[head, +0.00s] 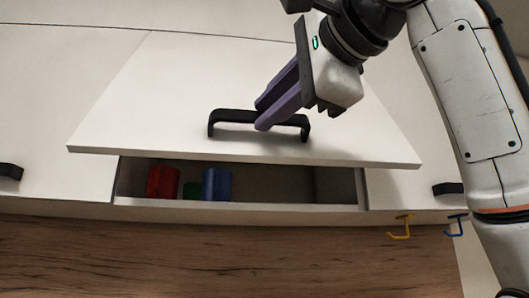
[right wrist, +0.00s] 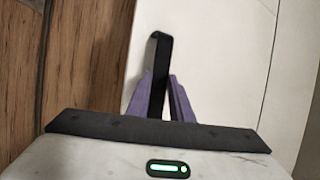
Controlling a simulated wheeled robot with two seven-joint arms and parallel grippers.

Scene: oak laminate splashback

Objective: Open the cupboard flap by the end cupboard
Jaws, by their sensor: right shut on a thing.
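The white cupboard flap (head: 160,120) is hinged at its top and stands partly open, its lower edge tilted out from the cupboard. A black bar handle (head: 235,118) is fixed near its lower edge. My right gripper (head: 262,116) is shut on the handle, its purple fingers on either side of the bar. In the right wrist view the handle (right wrist: 161,62) stands between the purple fingers, with the flap (right wrist: 205,55) behind. My left gripper is not in view.
Inside the opening stand a red mug or can (head: 163,182), a blue one (head: 216,184) and a small green thing (head: 192,190). Closed fronts with black handles (head: 447,188) flank the flap. Yellow (head: 402,228) and blue (head: 456,226) hooks hang below right, by the wood splashback (head: 200,255).

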